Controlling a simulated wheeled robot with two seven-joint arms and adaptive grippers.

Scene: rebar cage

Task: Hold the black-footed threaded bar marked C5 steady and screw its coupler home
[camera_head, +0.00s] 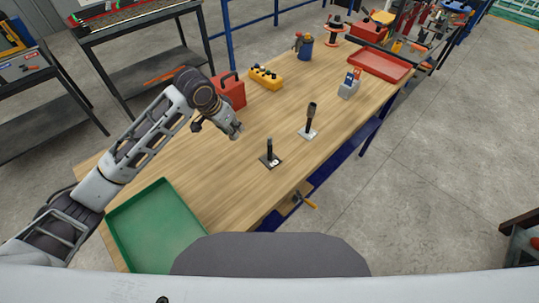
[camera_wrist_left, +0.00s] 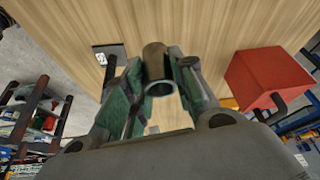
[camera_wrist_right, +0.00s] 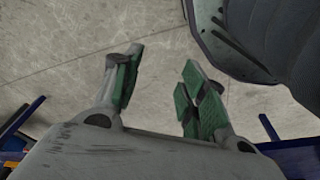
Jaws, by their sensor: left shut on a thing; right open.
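The black-footed threaded bar (camera_head: 269,147) stands upright on the wooden table; its small label is too small to read. A second upright bar (camera_head: 310,116) with a pale foot and a wider brownish top stands behind it to the right. My left gripper (camera_head: 236,130) is shut on a hollow brownish coupler (camera_wrist_left: 156,66), held above the table, left of the black-footed bar and apart from it. A dark foot plate (camera_wrist_left: 109,51) shows past its fingers in the left wrist view. My right gripper (camera_wrist_right: 156,88) is open and empty over grey floor, outside the head view.
On the table (camera_head: 215,190), a green tray (camera_head: 152,228) lies at the near left. A red box (camera_head: 230,93), a yellow block (camera_head: 266,77), a blue container (camera_head: 305,48) and a red tray (camera_head: 379,65) stand farther back. A clamp (camera_head: 304,198) sits at the front edge.

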